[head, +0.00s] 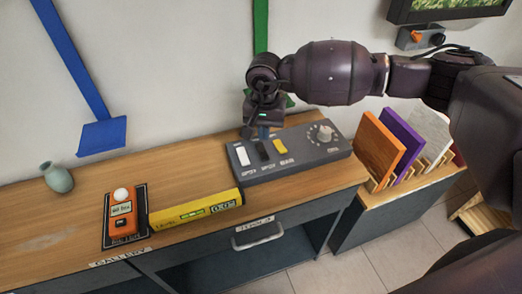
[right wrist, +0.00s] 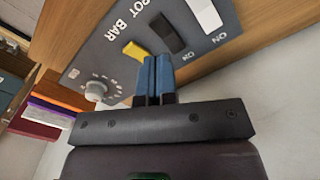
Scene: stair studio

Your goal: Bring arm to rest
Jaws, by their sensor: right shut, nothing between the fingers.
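My right arm (head: 332,73) reaches in from the right, over the back of the wooden desk (head: 60,222). My right gripper (head: 263,132) points down above a grey control panel (head: 300,161), close to its back edge. In the right wrist view its blue fingers (right wrist: 155,76) are pressed together with nothing between them. The panel has a white switch (head: 242,155), a black switch (head: 262,151), a yellow switch (head: 280,146) and a round knob (head: 322,132). Whether the fingertips touch the panel I cannot tell. My left gripper is not in view.
A yellow box (head: 196,208) and an orange device (head: 121,222) lie left of the panel. A small vase (head: 57,178) stands far left. Upright coloured boards (head: 378,146) stand in a rack at the right. A wall screen (head: 450,8) hangs upper right.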

